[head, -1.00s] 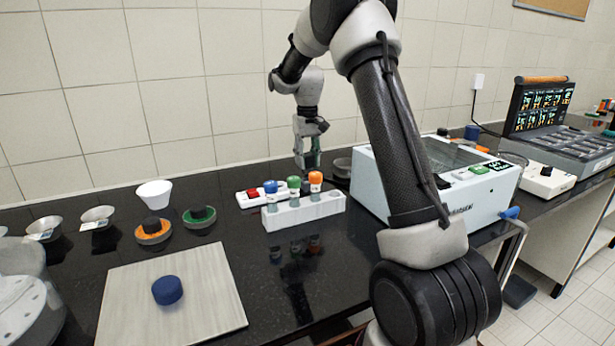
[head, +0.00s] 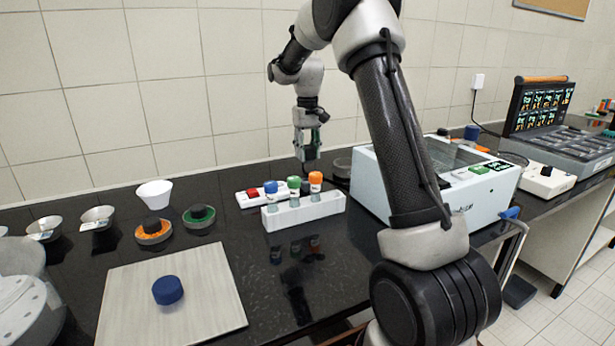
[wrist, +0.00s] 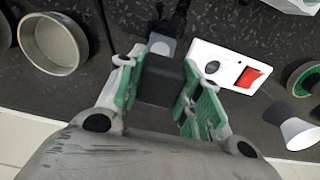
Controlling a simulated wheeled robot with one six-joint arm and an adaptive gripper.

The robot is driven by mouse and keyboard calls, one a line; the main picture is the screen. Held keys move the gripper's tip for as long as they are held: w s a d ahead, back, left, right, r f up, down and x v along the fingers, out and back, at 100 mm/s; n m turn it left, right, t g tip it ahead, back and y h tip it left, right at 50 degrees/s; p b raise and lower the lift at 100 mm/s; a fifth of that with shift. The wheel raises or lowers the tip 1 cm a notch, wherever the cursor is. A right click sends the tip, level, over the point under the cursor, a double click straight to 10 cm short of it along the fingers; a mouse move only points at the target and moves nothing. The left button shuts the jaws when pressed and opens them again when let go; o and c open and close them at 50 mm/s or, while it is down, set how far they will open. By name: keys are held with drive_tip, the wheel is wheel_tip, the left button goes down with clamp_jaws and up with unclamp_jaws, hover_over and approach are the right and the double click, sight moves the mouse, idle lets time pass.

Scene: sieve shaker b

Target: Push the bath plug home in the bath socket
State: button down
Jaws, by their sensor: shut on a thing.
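My gripper (head: 308,150) is near the wall, behind the tube rack, pointing down. In the wrist view, my gripper (wrist: 158,88) has its green-padded fingers on either side of a black block (wrist: 160,78), which I take for the bath plug. A grey piece (wrist: 162,46) and a black cord show just beyond it. A white strip (wrist: 228,68) with a round dark-centred spot and a red switch, seemingly the bath socket, lies close to the right of the plug; the head view shows it too (head: 250,199). The plug's underside and any contact with the strip are hidden.
A white rack (head: 303,211) with several capped tubes stands in front of the strip. The white bath box (head: 440,215) is to the right. A grey round dish (wrist: 52,45) lies left in the wrist view. A blue disc (head: 167,290) rests on a pale board.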

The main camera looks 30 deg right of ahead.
drive_tip(key=shift+r, duration=0.75)
drive_tip(key=a+f, duration=0.1)
drive_tip(key=a, duration=0.9)
drive_tip(key=shift+f, duration=0.25)
drive_tip(key=shift+f, duration=0.1)
drive_tip(key=shift+f, duration=2.8)
drive_tip(key=shift+f, duration=0.45)
